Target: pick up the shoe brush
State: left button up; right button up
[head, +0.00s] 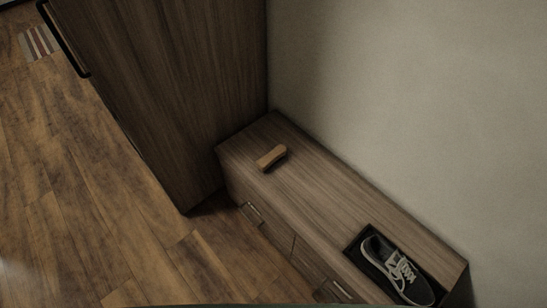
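The shoe brush (271,157) is a small light-brown wooden block. It lies on top of a low wooden cabinet (318,182), near the cabinet's far left end in the head view. Nothing touches or covers it from above. Neither of my grippers is in view.
A black tray (357,245) with a grey shoe (393,268) sits at the cabinet's near right end. A tall wooden cupboard (165,85) stands left of the brush, and a wall (405,100) runs behind. The wooden floor (75,190) in front is clear.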

aim_at(266, 162)
jog(key=i+j, duration=0.2)
jog(key=j, duration=0.2)
jog(key=i+j, duration=0.2)
jog(key=j, duration=0.2)
jog(key=i+j+z, duration=0.1)
jog(key=j+z, duration=0.15)
jog(key=z, duration=0.2)
jog(key=j+z, duration=0.4)
jog(key=i+j+z, duration=0.1)
jog(key=j+z, duration=0.15)
jog(key=z, duration=0.2)
